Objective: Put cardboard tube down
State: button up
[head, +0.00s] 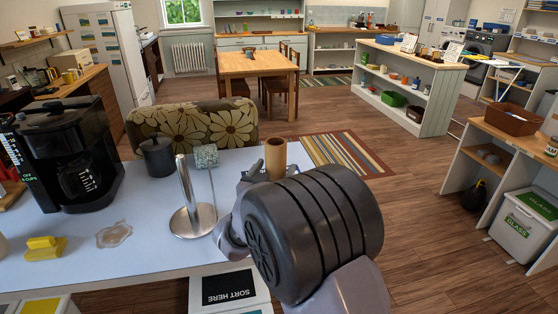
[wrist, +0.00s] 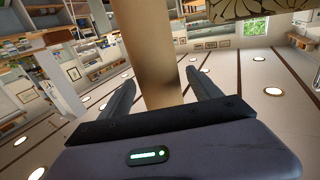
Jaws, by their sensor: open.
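The cardboard tube (head: 275,155) is a plain tan cylinder. It stands upright near the right end of the pale blue worktop (head: 150,250) in the head view. Its lower end is hidden behind my gripper, so I cannot see its base contact. My gripper (head: 262,174) is open around the tube. In the wrist view the tube (wrist: 152,60) rises between the two dark fingers of my gripper (wrist: 160,85), with a visible gap on each side.
A metal paper-towel stand (head: 190,215) is just left of my gripper. A dark pot (head: 157,158), a patterned cube (head: 206,156), a coffee maker (head: 72,160) and a yellow sponge (head: 44,250) also sit on the worktop. Its right edge is close to the tube.

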jog(key=v, duration=0.7)
jog(key=shift+s+p, duration=0.25)
jog(key=shift+p, duration=0.05)
jog(key=d+r+y, duration=0.1)
jog(key=w+d+r+m+g, duration=0.1)
jog(key=r, duration=0.1)
jog(key=shift+y, duration=0.4)
jog(key=s+d+r+g+y, duration=0.2)
jog(key=s+d+g+y, duration=0.15)
jog(key=s, duration=0.35)
jog(key=s+d+r+g+y, duration=0.2)
jog(key=s+d+r, duration=0.1)
jog(key=s+d, duration=0.3)
jog(key=s+d+f+g, duration=0.2)
jog(key=s+f, duration=0.1)
jog(key=s, duration=0.7)
jog(key=s+d+f+g, duration=0.3)
jog(key=s, duration=0.7)
jog(key=shift+s+m+h, duration=0.25)
jog(key=shift+m+h, duration=0.05)
jog(key=shift+h, duration=0.15)
